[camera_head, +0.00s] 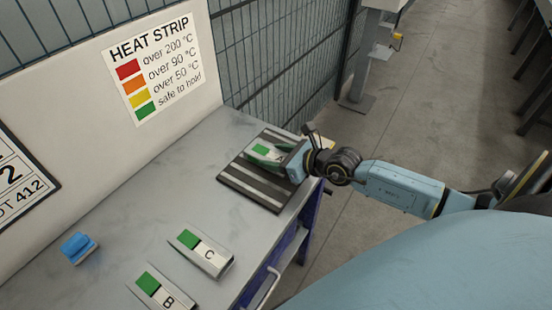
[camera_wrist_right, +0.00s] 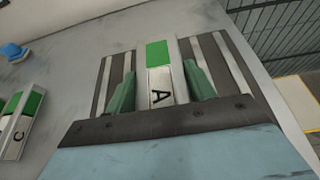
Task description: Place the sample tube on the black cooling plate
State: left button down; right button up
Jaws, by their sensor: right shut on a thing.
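The sample tube (camera_head: 262,149) looks like a short silver bar with a green patch and a white label; the letter A reads clearly in the right wrist view (camera_wrist_right: 158,75). The black cooling plate (camera_head: 246,184) has pale stripes and lies at the table's far right corner; it also shows in the wrist view (camera_wrist_right: 234,67). My right gripper (camera_head: 274,155) is shut on the bar, with a dark green finger on each side in the wrist view (camera_wrist_right: 160,88). The bar is over the plate; whether it touches the plate I cannot tell. My left gripper is not in view.
Similar bars C (camera_head: 203,250) and B (camera_head: 160,292) lie on the grey table (camera_head: 145,190) at the front, both with green patches. A blue object (camera_head: 78,247) stands at the left. A heat strip sign (camera_head: 155,65) hangs behind. The table's middle is clear.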

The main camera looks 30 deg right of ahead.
jog(key=shift+f, duration=0.15)
jog(key=shift+f, duration=0.15)
jog(key=o, duration=1.1)
jog(key=shift+r, duration=0.2)
jog(key=shift+s+r, duration=0.1)
jog(key=shift+s, duration=0.1)
jog(key=p+v, duration=0.2)
jog(key=v, duration=0.9)
jog(key=shift+s+d+r, duration=0.15)
jog(key=shift+d, duration=0.05)
jog(key=shift+s, duration=0.1)
